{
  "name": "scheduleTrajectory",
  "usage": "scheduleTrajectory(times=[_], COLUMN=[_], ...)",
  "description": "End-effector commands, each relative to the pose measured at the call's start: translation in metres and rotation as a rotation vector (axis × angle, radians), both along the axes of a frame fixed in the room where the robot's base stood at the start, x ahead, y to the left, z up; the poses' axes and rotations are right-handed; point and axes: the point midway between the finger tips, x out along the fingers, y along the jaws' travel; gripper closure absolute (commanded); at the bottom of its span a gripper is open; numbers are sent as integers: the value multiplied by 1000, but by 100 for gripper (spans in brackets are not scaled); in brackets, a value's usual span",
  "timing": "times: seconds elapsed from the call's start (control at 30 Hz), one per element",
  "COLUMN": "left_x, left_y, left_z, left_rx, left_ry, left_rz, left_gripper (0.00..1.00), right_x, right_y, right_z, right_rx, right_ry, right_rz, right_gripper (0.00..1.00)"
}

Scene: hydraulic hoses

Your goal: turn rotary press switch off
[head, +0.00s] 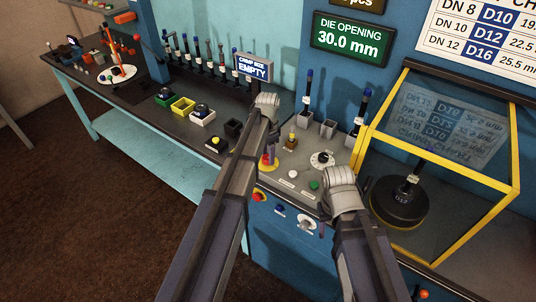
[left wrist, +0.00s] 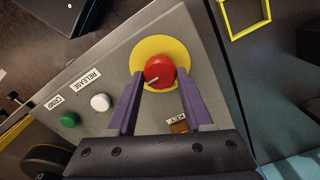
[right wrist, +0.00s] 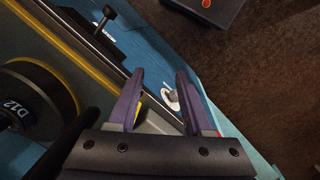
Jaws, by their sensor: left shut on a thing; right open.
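A red rotary knob (head: 266,161) with a white pointer line sits on a round yellow plate on the grey control panel. In the left wrist view the red knob (left wrist: 160,71) stands between the fingertips of my left gripper (left wrist: 160,85), which is shut on it. The yellow plate (left wrist: 146,49) shows around it. In the head view my left gripper (head: 270,140) reaches down over the knob and partly hides it. My right gripper (right wrist: 160,80) is open and empty, in front of the press cabinet. In the head view its hand (head: 341,180) hides its fingertips.
A green button (left wrist: 69,120) and a white button (left wrist: 100,102) sit beside the knob. A black-and-white dial (head: 322,158) is further right on the panel. A white rotary control (head: 307,223) is on the blue front. A yellow-framed guard (head: 517,150) stands right.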

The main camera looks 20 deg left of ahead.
Motion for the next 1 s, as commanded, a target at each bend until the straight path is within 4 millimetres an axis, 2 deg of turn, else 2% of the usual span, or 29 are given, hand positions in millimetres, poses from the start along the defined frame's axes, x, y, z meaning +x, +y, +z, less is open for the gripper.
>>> scheduleTrajectory(times=[0.03, 0.3, 0.33, 0.67, 1.0], left_x=[0, 0, 0, 0, 1], left_y=[0, 0, 0, 0, 1], left_z=[0, 0, 0, 0, 0], left_rx=[0, 0, 0, 0, 0], left_ry=[0, 0, 0, 0, 0], left_rz=[0, 0, 0, 49, 305], left_gripper=[68, 99, 100, 100, 100], right_x=[0, 0, 0, 0, 0], right_y=[0, 0, 0, 0, 0], right_z=[0, 0, 0, 0, 0], right_rx=[0, 0, 0, 0, 0], right_ry=[0, 0, 0, 0, 0], right_rz=[0, 0, 0, 0, 0], right_gripper=[50, 50, 50, 50, 50])
